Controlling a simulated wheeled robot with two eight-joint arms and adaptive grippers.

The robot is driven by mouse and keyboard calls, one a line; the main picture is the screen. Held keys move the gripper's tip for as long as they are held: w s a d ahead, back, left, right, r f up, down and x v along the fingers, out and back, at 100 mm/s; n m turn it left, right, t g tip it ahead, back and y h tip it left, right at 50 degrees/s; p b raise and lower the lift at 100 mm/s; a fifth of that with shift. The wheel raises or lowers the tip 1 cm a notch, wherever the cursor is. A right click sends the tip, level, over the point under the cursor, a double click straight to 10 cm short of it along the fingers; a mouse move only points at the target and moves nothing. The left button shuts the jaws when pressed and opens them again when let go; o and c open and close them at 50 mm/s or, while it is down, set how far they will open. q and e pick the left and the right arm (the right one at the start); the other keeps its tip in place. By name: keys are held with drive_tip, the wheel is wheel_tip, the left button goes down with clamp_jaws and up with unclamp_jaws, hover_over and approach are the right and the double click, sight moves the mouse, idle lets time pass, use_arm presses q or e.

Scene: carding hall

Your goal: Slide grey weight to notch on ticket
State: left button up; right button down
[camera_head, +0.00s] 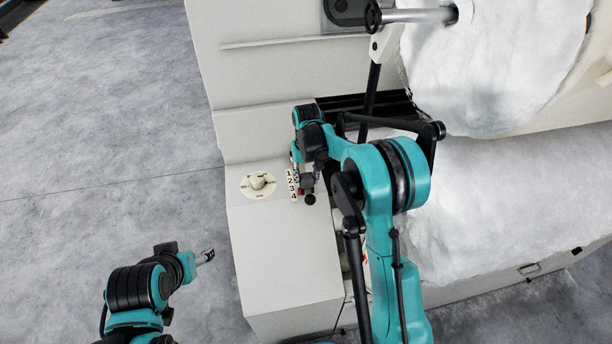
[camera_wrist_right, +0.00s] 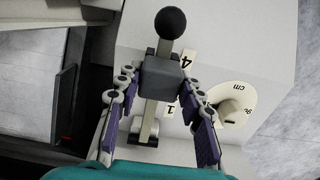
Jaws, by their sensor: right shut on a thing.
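The grey weight (camera_wrist_right: 162,78) is a small block around a pale bar that ends in a black ball knob (camera_wrist_right: 170,22). In the right wrist view my right gripper (camera_wrist_right: 158,84) has a finger on each side of the weight and is shut on it. In the head view the gripper (camera_head: 306,168) partly covers the weight (camera_head: 307,184). A number strip (camera_head: 292,186) marked 1 to 4 stands beside the bar; the weight looks near 2 or 3, exact notch unclear. No ticket can be made out. My left gripper (camera_head: 205,256) is low over the floor, its fingers too small to judge.
A round cream dial (camera_head: 258,184) with a raised knob sits left of the number strip on the pale machine cover (camera_head: 285,265). Large white fibre rolls (camera_head: 500,200) and a black rod (camera_head: 372,90) are to the right. Open grey floor (camera_head: 110,150) lies at left.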

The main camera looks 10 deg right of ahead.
sight(307, 178)
drive_tip(key=c, duration=1)
unclamp_jaws()
drive_tip(key=shift+s+f, duration=0.1)
drive_tip(key=shift+s, duration=0.1)
drive_tip(key=shift+o, duration=0.2)
drive_tip(key=shift+s, duration=0.1)
wheel_tip(307, 178, up, 12)
